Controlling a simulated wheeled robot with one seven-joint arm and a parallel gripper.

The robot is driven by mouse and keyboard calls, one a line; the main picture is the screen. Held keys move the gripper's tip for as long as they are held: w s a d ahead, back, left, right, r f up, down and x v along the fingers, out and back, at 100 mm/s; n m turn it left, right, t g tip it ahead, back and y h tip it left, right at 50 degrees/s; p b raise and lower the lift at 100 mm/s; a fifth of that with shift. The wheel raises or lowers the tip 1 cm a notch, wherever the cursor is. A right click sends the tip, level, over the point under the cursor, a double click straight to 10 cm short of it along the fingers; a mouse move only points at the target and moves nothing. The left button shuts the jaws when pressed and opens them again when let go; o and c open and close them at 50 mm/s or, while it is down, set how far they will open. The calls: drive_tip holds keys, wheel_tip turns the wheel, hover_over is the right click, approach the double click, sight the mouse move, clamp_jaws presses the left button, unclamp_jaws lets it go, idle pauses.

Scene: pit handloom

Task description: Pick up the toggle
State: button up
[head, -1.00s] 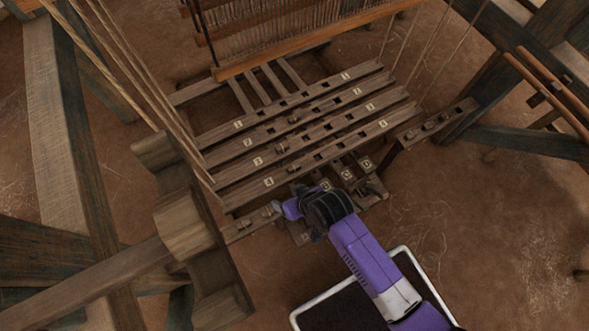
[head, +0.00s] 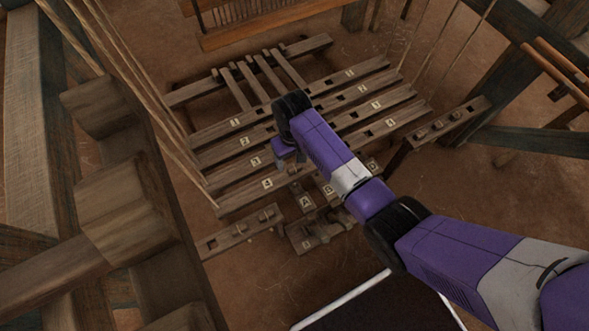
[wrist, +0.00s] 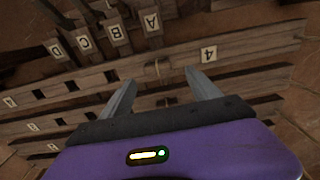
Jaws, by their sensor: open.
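Small wooden toggle-like pegs sit on the slotted wooden bars; I cannot tell which one the task names. In the wrist view one peg (wrist: 158,68) sits on the bar labelled 4 (wrist: 225,55), just beyond and between my fingertips. Another small peg lies between the fingers on the neighbouring bar. My gripper (wrist: 162,90) is open, with its two grey fingers apart and nothing held. In the head view my gripper (head: 288,158) is over the numbered bars near bar 4 (head: 235,196), and my arm hides parts of the bars.
Lettered treadles (head: 305,203) lie in front of the bars. A short pegged board (head: 215,246) is at left front and another (head: 470,112) at right. Cords hang on both sides. A heavy wooden frame (head: 125,205) stands at left. Bare earth floor lies at right.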

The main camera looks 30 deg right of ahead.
sight(295, 168)
drive_tip(key=f, duration=0.1)
drive_tip(key=f+b, duration=0.1)
drive_tip(key=f, duration=0.1)
drive_tip(key=s+f+b, duration=0.1)
drive_tip(key=f, duration=0.1)
drive_tip(key=shift+d, duration=0.15)
drive_tip(key=shift+c, duration=0.2)
drive_tip(key=c, duration=1.4)
